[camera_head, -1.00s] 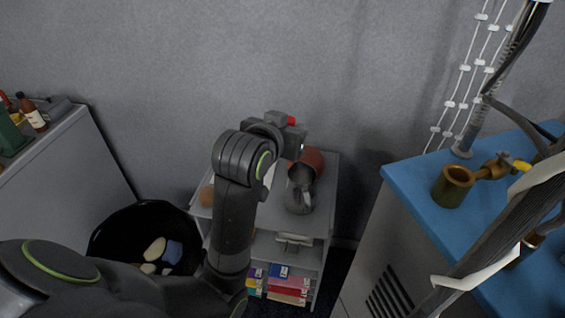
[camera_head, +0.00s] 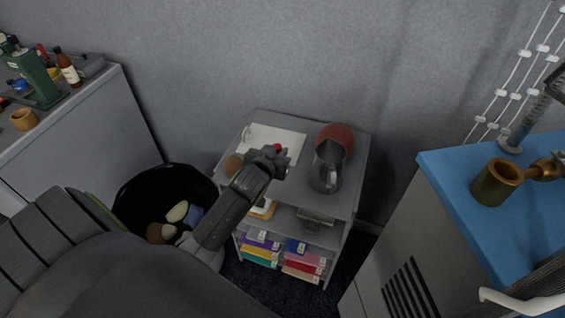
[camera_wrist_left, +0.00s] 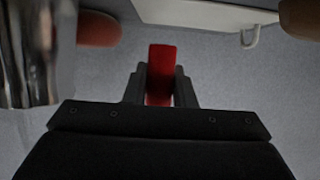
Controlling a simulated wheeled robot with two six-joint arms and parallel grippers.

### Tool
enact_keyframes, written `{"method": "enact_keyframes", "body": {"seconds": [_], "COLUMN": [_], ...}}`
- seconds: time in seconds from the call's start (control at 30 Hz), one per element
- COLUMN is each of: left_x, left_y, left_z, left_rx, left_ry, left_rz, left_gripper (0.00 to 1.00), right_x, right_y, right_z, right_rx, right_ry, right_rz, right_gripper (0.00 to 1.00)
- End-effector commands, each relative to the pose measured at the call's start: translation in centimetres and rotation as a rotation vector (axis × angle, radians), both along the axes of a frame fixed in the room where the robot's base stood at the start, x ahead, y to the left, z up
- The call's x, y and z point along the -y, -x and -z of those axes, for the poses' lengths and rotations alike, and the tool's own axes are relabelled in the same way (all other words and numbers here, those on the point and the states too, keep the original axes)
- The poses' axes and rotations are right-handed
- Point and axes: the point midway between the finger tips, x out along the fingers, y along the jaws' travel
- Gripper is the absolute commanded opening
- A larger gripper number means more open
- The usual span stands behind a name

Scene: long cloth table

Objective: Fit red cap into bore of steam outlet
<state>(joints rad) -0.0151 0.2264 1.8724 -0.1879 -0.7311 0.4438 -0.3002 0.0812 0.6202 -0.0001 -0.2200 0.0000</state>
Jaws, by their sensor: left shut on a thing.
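My left gripper (camera_head: 277,152) is shut on the small red cap (camera_head: 277,147), above the grey shelf unit. In the left wrist view the red cap (camera_wrist_left: 160,72) stands up between the two fingers (camera_wrist_left: 159,90), its upper end poking out past them. The brass, cup-shaped outlet (camera_head: 495,183) stands on the blue-topped machine at the right, with its open bore facing up. It is well to the right of the gripper and apart from the cap. My right gripper is not in view.
A metal jug (camera_head: 326,168) and a reddish round thing (camera_head: 336,138) stand right of the gripper on the shelf top. A white tray (camera_head: 290,137) lies behind it. A black bin (camera_head: 150,190) stands left. The blue top (camera_head: 535,215) has clear room near the outlet.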

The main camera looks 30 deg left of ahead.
Motion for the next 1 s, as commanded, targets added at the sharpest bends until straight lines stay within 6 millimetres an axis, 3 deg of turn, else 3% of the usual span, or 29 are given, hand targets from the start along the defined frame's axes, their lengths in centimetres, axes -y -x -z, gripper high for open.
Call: {"method": "enact_keyframes", "body": {"seconds": [0.4,0.83,0.87,1.0], "left_x": [0.0,0.1,0.1,0.1], "left_y": [0.0,0.0,0.0,0.0], "left_z": [5.2,5.9,5.9,5.8], "left_rx": [-0.002,0.0,0.0,0.0], "left_ry": [0.0,-0.001,0.0,0.0], "left_rz": [0.0,0.001,0.001,0.001], "left_gripper": [0.02,0.02,0.25,0.43], "right_x": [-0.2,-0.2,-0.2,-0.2], "right_y": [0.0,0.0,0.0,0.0], "right_z": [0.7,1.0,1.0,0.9], "right_rx": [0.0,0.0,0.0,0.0], "right_ry": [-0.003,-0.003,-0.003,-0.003], "right_rz": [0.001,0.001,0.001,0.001], "right_gripper": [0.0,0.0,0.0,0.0]}}
